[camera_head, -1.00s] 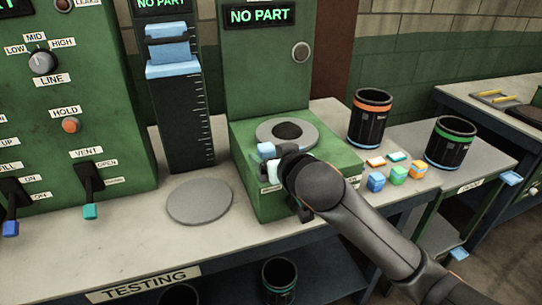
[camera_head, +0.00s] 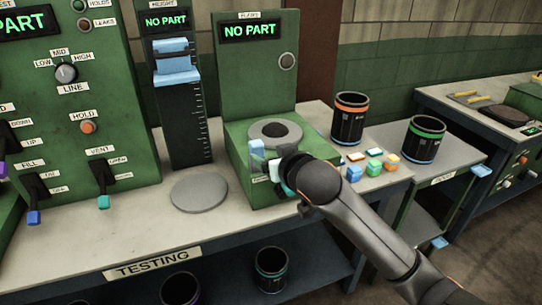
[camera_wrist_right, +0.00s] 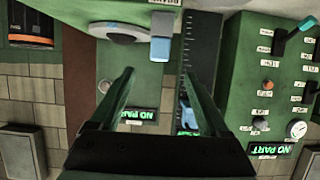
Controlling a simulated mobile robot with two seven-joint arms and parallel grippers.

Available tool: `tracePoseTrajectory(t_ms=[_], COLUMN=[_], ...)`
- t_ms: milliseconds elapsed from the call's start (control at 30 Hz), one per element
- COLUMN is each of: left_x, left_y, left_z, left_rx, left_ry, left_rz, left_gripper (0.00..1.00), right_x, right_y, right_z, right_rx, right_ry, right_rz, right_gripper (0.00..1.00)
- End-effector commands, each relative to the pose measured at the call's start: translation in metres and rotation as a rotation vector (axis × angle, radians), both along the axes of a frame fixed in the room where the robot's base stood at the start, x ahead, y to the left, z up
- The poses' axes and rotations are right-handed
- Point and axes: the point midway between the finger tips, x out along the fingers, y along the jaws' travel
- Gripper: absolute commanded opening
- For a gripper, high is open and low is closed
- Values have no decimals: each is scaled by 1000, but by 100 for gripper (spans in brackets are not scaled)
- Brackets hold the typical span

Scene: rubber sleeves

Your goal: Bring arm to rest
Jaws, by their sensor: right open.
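My right arm reaches in from the lower right in the head view. Its gripper (camera_head: 282,178) is at the front of the green station with the round grey ring (camera_head: 275,132), and my own wrist partly hides it. In the right wrist view, which is upside down, the two fingers (camera_wrist_right: 157,85) stand well apart with nothing held between them. A light blue block (camera_head: 257,150) on the station is close by; it also shows beyond the fingers in the wrist view (camera_wrist_right: 161,47). My left gripper is not in view.
A height gauge (camera_head: 186,120) with blue sliders and a green panel (camera_head: 85,75) with levers stand left. A grey disc (camera_head: 199,193) lies on the bench. Orange-banded (camera_head: 349,120) and green-banded (camera_head: 422,140) black bins and several small coloured blocks (camera_head: 375,164) are right.

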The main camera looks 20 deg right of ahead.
Motion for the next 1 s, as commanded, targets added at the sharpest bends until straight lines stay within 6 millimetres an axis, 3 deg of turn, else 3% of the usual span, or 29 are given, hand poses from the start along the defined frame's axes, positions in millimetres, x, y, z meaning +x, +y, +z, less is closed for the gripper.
tracePoseTrajectory(t_ms=[233, 367, 467, 667, 800, 1000], left_x=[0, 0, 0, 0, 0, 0], left_y=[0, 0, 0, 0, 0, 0], left_z=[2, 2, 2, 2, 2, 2], left_rx=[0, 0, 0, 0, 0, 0], left_ry=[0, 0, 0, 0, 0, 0], left_rz=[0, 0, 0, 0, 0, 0], left_gripper=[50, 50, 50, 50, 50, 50], right_x=[0, -6, -20, -69, -118, -202], right_y=[0, 5, 13, 25, 27, 23], right_z=[-2, -31, -74, -173, -234, -307], right_rx=[1, 6, 15, 37, 48, 45], right_ry=[4, 34, 76, 159, 212, 285], right_rz=[3, 28, 68, 136, 162, 168], right_gripper=[79, 79, 79, 79, 79, 79])
